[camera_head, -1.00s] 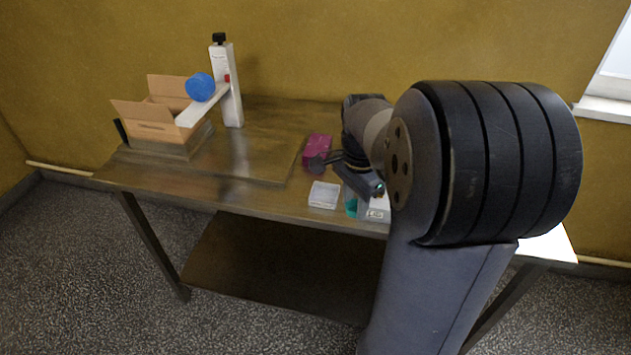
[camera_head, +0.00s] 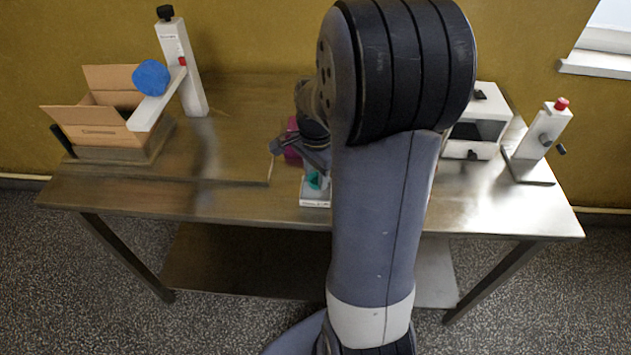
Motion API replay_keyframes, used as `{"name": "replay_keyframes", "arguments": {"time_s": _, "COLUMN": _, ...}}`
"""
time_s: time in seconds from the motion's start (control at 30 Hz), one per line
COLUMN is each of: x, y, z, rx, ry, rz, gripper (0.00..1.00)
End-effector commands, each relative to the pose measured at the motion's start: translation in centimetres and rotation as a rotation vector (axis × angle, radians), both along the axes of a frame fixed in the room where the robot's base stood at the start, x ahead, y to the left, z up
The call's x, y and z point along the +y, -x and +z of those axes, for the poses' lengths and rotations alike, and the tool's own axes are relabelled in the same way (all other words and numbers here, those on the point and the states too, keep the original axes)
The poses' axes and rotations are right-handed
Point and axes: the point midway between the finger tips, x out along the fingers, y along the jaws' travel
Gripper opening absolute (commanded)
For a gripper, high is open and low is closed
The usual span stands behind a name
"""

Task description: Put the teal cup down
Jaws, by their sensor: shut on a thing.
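The teal cup (camera_head: 314,181) shows as a small patch under my gripper (camera_head: 312,168), near the front edge of the steel table (camera_head: 240,200). My gripper is shut on it. My arm and the fingers hide most of the cup. The cup appears over or just behind a small white square holder (camera_head: 315,203) with a label on its front. I cannot tell whether the cup touches it.
A magenta box (camera_head: 292,153) stands just behind my gripper. An open cardboard box (camera_head: 105,115) and a white post with a blue disc (camera_head: 151,78) are at left. A white machine (camera_head: 478,125) and a red-topped stand (camera_head: 543,130) are at right. The table's front left is clear.

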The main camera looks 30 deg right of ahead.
Motion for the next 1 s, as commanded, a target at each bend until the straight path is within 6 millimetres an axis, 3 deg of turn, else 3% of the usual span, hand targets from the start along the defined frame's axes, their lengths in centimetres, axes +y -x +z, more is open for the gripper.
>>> {"name": "replay_keyframes", "arguments": {"time_s": 0.2, "x": 0.0, "y": 0.1, "z": -2.9, "rx": 0.004, "ry": -0.001, "rz": 0.0, "gripper": 0.09}}
{"name": "replay_keyframes", "arguments": {"time_s": 0.6, "x": 0.0, "y": 0.0, "z": -3.5, "rx": 0.001, "ry": -0.001, "rz": 0.0, "gripper": 0.09}}
{"name": "replay_keyframes", "arguments": {"time_s": 0.63, "x": 0.0, "y": 0.0, "z": -3.4, "rx": 0.001, "ry": -0.001, "rz": 0.0, "gripper": 0.34}}
{"name": "replay_keyframes", "arguments": {"time_s": 0.7, "x": 0.0, "y": 0.0, "z": -3.3, "rx": 0.001, "ry": -0.001, "rz": 0.0, "gripper": 0.4}}
{"name": "replay_keyframes", "arguments": {"time_s": 1.0, "x": 0.0, "y": 0.0, "z": -3.1, "rx": 0.001, "ry": 0.0, "rz": 0.0, "gripper": 0.42}}
